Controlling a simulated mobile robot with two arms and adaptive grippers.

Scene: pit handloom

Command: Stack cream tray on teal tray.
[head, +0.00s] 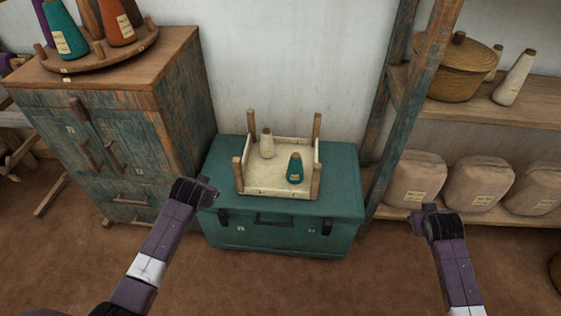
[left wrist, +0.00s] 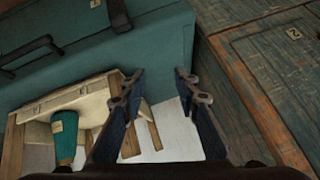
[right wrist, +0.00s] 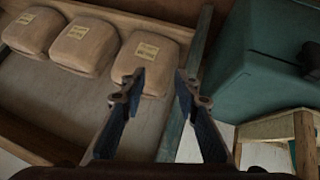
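A cream tray (head: 275,180) with wooden corner posts sits on top of a teal chest (head: 340,190). It holds a cream cone (head: 267,145) and a teal cone (head: 295,170), both upright. The tray also shows in the left wrist view (left wrist: 85,103), with its teal cone (left wrist: 63,138). I see no separate teal tray. My left gripper (head: 211,192) is open and empty (left wrist: 160,85), left of the tray near the chest's front left corner. My right gripper (head: 420,220) is open and empty (right wrist: 158,85), to the right of the chest, away from the tray.
A worn cabinet (head: 130,130) stands left of the chest, with a round wooden tray (head: 98,58) of cones on top. A shelf (head: 515,110) on the right bears a lidded basket (head: 460,70), a cone (head: 515,78) and several sacks (head: 478,185). Brown floor (head: 330,280) in front is clear.

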